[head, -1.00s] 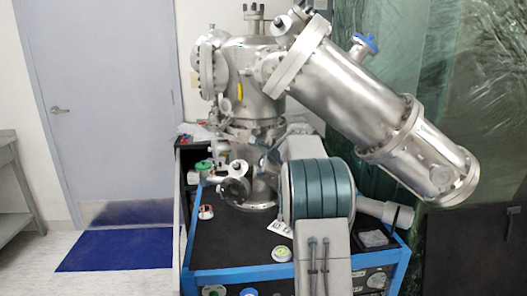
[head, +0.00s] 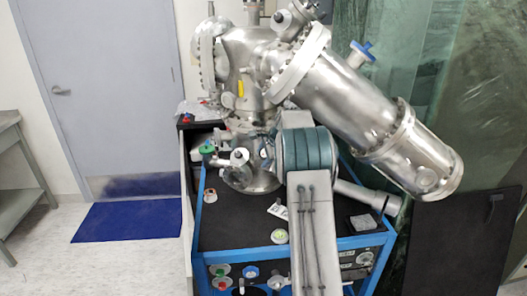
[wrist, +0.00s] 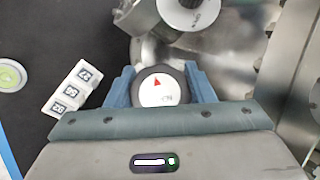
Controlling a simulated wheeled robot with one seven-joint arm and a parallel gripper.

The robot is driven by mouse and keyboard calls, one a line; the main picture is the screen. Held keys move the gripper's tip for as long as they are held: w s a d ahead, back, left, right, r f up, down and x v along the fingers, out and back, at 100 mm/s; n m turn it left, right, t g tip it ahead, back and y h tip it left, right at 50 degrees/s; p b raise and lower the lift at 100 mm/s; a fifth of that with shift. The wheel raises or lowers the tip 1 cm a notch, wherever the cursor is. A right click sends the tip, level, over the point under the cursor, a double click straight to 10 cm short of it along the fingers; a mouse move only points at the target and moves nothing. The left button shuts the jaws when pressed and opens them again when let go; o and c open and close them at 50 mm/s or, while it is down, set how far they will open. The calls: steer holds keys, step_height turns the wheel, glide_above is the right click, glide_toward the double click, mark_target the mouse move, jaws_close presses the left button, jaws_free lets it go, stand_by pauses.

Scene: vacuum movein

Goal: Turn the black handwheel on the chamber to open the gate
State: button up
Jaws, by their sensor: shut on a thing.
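The steel chamber (head: 262,50) stands on a blue-framed cart in the head view. In the wrist view, the black handwheel (wrist: 160,91) has a pale round face with a red arrow mark. The blue fingers of my gripper (wrist: 159,70) sit on both sides of it, shut on its rim. My gripper's palm lies just below it in that view. In the head view my arm covers the area around the fingers, so the grip is hidden there. I cannot tell the gate's position.
Another round fitting (wrist: 190,12) with a pale face is close above the handwheel. A white numbered strip (wrist: 72,88) and a round green-and-white disc (wrist: 12,78) lie on the black cart top (head: 225,225). A long steel cylinder (head: 350,100) slants to the right. A blue mat (head: 130,220) lies left.

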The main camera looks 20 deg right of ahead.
stand_by(0.4)
steer(key=o, duration=1)
steer(key=shift+c, duration=0.2)
steer(key=shift+f+b, duration=0.2)
steer(key=shift+b, duration=0.35)
